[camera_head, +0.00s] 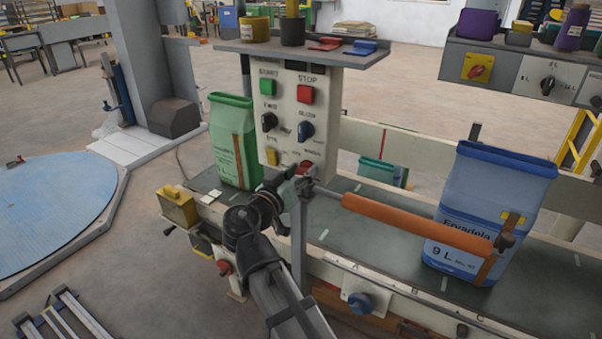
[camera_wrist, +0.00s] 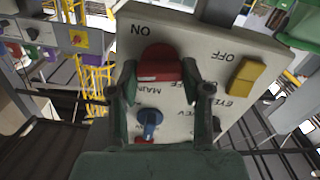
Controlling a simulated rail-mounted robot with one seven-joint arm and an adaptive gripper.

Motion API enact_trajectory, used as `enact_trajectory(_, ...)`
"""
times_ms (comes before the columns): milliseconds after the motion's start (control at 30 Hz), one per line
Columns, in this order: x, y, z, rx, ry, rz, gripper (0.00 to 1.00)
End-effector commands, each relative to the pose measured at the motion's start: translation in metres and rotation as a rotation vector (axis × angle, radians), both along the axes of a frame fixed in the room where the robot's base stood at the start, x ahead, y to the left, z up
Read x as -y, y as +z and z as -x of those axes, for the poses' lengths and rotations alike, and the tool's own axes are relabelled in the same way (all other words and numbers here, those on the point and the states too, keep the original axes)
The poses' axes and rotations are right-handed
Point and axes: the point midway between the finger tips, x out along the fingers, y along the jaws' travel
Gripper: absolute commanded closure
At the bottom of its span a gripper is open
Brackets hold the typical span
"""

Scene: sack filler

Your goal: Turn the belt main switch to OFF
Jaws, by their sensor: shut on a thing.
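The control panel (camera_head: 301,118) stands behind the belt, with a green button, a red STOP button and several knobs. The red main switch knob (camera_head: 305,167) is at its lower edge, partly hidden by my gripper (camera_head: 292,182). In the wrist view, the fingers of my gripper (camera_wrist: 165,82) are shut on the red knob (camera_wrist: 160,62), one on each side. ON and OFF are printed on the panel near it, and MAIN shows below it in that view. I cannot tell clearly which word the knob points to.
A yellow knob (camera_wrist: 246,77) and a blue knob (camera_wrist: 150,120) sit close to the fingers. A green sack (camera_head: 233,140) and a blue sack (camera_head: 487,205) stand on the belt (camera_head: 345,225). A shelf (camera_head: 305,52) juts out above the panel.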

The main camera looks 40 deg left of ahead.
Motion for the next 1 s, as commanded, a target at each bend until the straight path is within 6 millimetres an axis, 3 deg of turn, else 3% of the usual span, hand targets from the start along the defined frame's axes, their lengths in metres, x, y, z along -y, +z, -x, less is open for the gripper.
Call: enact_trajectory(1000,-0.0029,0.001,-0.0001,0.086,0.0,0.958,0.87)
